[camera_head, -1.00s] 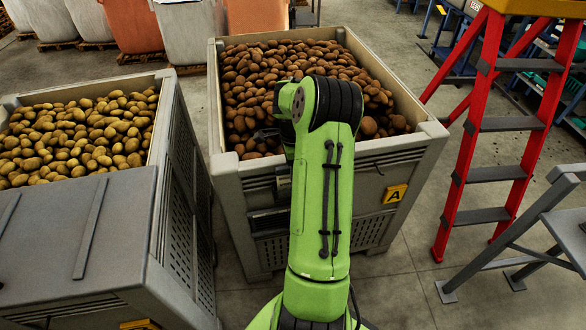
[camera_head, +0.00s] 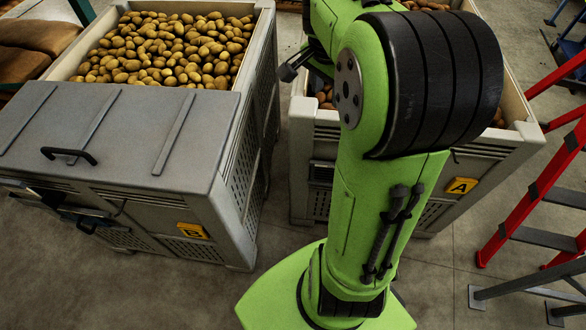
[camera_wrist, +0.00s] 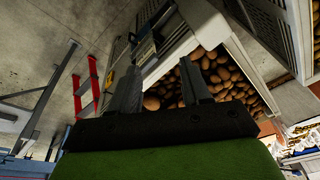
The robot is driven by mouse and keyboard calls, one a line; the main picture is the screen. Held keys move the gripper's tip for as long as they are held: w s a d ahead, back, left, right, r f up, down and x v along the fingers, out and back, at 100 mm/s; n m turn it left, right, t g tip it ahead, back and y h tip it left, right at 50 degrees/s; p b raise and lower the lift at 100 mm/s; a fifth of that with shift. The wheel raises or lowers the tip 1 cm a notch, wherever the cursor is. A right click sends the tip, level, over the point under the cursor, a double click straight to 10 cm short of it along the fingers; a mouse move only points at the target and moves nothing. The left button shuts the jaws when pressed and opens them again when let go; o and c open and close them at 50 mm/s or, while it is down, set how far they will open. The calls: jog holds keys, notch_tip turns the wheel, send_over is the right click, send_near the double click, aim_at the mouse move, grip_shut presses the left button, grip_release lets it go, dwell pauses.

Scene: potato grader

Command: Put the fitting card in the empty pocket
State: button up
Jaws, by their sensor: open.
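In the head view, crate A (camera_head: 520,135) carries a yellow card marked A (camera_head: 461,187) on its front. A dark, slot-like panel (camera_head: 322,172) is on its front at left, partly beside my arm. Crate B (camera_head: 245,170) has a yellow card marked B (camera_head: 192,230) low on its front. A dark holder (camera_head: 80,214) sits to the left of that card; I cannot tell whether it is a pocket or what it holds. My gripper shows in the wrist view (camera_wrist: 160,88), open and empty, over the potatoes of a crate. In the head view my arm mostly hides it.
Crate B holds yellowish potatoes (camera_head: 165,50) behind a grey lid (camera_head: 115,125) with a black handle. Brown potatoes fill the other crate. A red ladder (camera_head: 545,185) stands at right, with grey metal legs near it. Bare floor (camera_head: 470,275) lies in front of crate A.

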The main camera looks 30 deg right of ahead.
jog(key=s+a+n+t+y, duration=0.2)
jog(key=s+a+n+t, duration=0.2)
jog(key=s+a+n, duration=1)
jog(key=a+n, duration=0.1)
jog(key=a, duration=0.3)
jog(key=shift+a+r+n, duration=0.2)
jog(key=shift+r+n, duration=0.2)
